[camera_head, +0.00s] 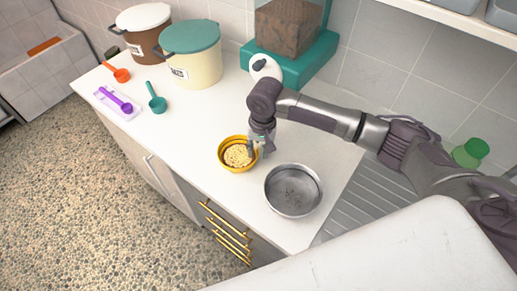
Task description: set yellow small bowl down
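The small yellow bowl (224,163) is on or just above the white counter near its front edge. It holds pale pellets (238,155). My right gripper (258,148) points down at the bowl's right rim, with its fingertips at the rim. The fingers look close around the rim, but they are small here and I cannot tell whether they grip it. I cannot tell whether the bowl's base touches the counter. My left gripper is not in view.
A grey metal bowl (293,191) stands right of the yellow bowl. Orange (119,74), purple (118,102) and teal (155,101) scoops lie at left. Cream (193,65) and brown (143,35) bins and a teal dispenser (290,62) stand behind. The counter (190,125) left of the yellow bowl is clear.

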